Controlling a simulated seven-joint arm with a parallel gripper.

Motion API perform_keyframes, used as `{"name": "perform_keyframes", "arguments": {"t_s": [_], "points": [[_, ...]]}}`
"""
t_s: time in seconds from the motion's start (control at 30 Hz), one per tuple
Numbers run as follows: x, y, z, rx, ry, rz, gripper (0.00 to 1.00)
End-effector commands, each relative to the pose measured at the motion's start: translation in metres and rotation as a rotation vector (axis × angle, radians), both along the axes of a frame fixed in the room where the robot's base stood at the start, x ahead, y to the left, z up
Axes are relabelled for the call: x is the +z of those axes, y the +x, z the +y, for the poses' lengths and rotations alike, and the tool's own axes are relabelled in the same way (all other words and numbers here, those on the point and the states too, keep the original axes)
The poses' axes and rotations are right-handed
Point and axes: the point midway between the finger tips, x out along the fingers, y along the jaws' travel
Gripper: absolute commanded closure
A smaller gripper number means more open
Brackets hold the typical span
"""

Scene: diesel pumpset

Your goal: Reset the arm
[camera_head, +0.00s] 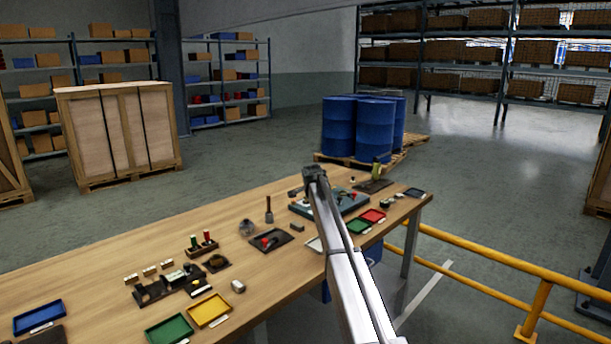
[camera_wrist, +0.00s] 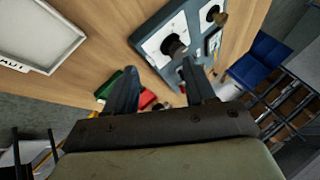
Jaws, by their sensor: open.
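My gripper (camera_wrist: 160,82) is open, its two dark fingers apart with nothing between them in the wrist view. A grey-blue fixture plate (camera_wrist: 145,36) with white panels and a black knob (camera_wrist: 174,46) lies ahead of the fingers. In the head view my arm reaches from the bottom edge over the right part of the wooden table (camera_head: 130,250). It partly covers the same fixture plate (camera_head: 352,204), and the fingertips cannot be made out there.
Green (camera_head: 358,228) and red (camera_head: 373,215) trays lie right of my arm. Blue (camera_head: 39,316), green (camera_head: 169,331) and yellow (camera_head: 208,310) trays lie at the left. Small parts stand mid-table. A yellow rail (camera_head: 480,258) runs beside the table; blue drums (camera_head: 373,130) stand behind.

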Motion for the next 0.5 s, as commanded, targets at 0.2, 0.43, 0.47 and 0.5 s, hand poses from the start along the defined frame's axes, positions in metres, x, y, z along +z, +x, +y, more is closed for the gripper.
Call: {"name": "perform_keyframes", "arguments": {"t_s": [0.2, 0.43, 0.47, 0.5], "points": [[-0.004, 0.014, -0.139, -0.093, -0.036, -0.074, 0.45], [-0.034, -0.002, -0.275, -0.163, -0.095, -0.113, 0.45], [-0.045, -0.009, -0.290, -0.168, -0.104, -0.107, 0.45], [-0.063, -0.019, -0.303, -0.162, -0.118, -0.094, 0.45]]}}
